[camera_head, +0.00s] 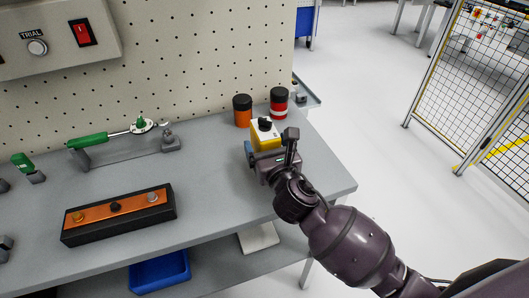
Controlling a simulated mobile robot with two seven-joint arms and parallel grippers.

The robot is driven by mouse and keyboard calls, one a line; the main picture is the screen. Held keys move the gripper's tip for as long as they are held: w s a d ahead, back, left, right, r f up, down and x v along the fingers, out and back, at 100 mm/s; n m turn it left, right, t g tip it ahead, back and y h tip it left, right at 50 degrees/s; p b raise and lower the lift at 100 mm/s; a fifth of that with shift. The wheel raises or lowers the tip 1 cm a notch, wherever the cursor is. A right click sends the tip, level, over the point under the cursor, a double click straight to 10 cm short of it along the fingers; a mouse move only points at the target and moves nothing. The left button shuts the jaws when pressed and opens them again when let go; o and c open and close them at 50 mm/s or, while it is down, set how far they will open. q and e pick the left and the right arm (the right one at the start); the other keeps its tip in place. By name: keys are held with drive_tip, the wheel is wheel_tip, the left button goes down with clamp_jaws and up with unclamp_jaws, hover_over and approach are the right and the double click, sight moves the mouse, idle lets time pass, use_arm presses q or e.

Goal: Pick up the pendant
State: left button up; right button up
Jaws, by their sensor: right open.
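The pendant, seemingly the small yellow and white box (266,139) with a black knob on top, stands at the right part of the grey workbench (215,200). My right gripper (270,148) is at the pendant, coming from the front right. It is open, with one finger by the left side of the box and the other by its right side. The gripper body hides the lower front of the box, so I cannot tell whether the fingers touch it. My left gripper is not in view.
An orange jar (242,112) and a red jar (279,104), both with black lids, stand just behind the pendant. A green-handled tool (88,141) rests on a stand at left. A black and orange box (118,214) lies in front. A pegboard (200,50) closes the back.

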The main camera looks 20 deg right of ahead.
drive_tip(key=shift+w, duration=0.1)
drive_tip(key=c, duration=1.4)
drive_tip(key=shift+r, duration=0.15)
clamp_jaws()
